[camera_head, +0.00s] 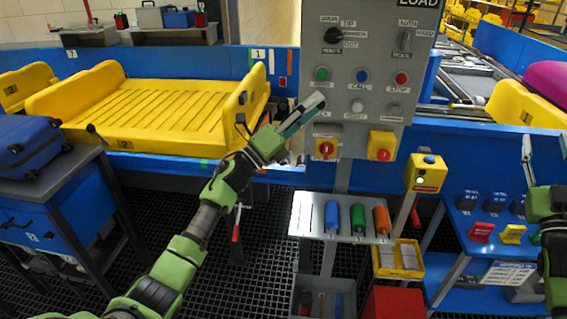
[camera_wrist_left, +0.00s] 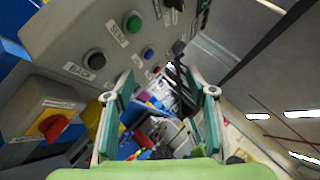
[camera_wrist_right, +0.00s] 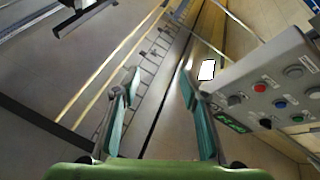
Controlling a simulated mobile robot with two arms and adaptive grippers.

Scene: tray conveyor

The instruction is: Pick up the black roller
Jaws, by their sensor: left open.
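I cannot pick out a black roller with certainty in any view. A blue handle-shaped piece (camera_head: 332,216), a green one (camera_head: 357,218) and an orange one (camera_head: 381,219) stand in a row on a small metal shelf (camera_head: 304,212). My left gripper (camera_head: 310,112) is raised in front of the grey control panel (camera_head: 345,130), above and left of that shelf. Its fingers are apart and empty in the left wrist view (camera_wrist_left: 160,90). The right wrist view shows the right gripper (camera_wrist_right: 161,78) with fingers apart and empty.
A grey bin (camera_head: 323,283) with small dark, red and blue items is below the shelf. A yellow bin (camera_head: 398,272) and red box (camera_head: 393,302) are beside it. A yellow tray (camera_head: 160,105) rests on the conveyor at left. A blue suitcase (camera_head: 28,140) lies on the left table.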

